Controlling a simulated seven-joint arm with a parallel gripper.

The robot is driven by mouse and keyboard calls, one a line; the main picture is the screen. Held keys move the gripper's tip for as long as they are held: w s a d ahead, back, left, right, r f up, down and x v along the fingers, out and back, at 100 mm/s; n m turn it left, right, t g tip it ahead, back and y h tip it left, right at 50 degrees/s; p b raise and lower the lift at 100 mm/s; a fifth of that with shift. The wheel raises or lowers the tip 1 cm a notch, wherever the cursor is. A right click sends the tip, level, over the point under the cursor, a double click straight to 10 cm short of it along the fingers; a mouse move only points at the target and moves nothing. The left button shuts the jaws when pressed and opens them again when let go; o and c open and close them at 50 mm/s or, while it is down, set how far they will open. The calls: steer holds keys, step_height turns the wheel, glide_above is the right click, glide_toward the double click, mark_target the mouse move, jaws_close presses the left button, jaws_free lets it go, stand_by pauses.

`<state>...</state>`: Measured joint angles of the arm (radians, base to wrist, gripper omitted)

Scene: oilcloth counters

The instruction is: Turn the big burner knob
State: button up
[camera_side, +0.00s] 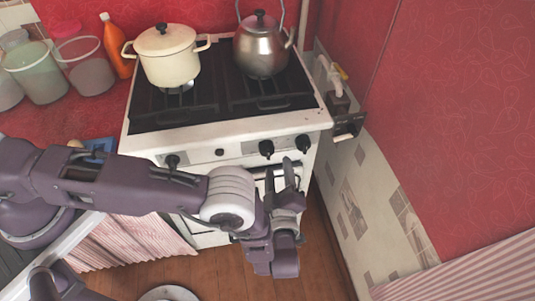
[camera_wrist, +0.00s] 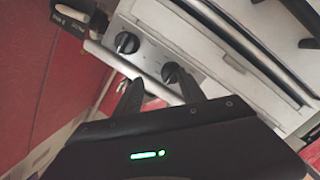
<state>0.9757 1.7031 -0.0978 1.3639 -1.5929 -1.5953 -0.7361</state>
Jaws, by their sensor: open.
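The white stove (camera_side: 240,133) has several black knobs along its front panel. Two larger ones sit at the right end, the far right knob (camera_side: 302,143) and the one left of it (camera_side: 266,148). A smaller knob (camera_side: 220,152) and another knob (camera_side: 173,160) are further left. I cannot tell which is the big burner's. My gripper (camera_side: 279,170) is open and empty, just below and in front of the two right knobs. In the wrist view, two knobs show beyond my fingertips (camera_wrist: 160,82): one at upper left (camera_wrist: 127,43), and one (camera_wrist: 172,73) partly hidden by the right finger.
A cream pot (camera_side: 167,62) and a steel kettle (camera_side: 261,50) stand on the stove top. A black box with pipes (camera_side: 347,125) is on the wall right of the stove. Clear jars (camera_side: 36,72) and an orange bottle (camera_side: 114,45) stand on the left counter.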

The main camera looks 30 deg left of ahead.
mark_target(268, 157)
steer(key=shift+s+a+f+y, duration=0.25)
steer(key=shift+s+a, duration=0.1)
steer(key=shift+a, duration=0.15)
steer(key=shift+s+a+f+y, duration=0.15)
steer(key=shift+s+a+f, duration=0.15)
steer(key=shift+a, duration=0.2)
steer(key=x, duration=0.6)
steer(key=shift+w+r, duration=0.15)
jaws_close()
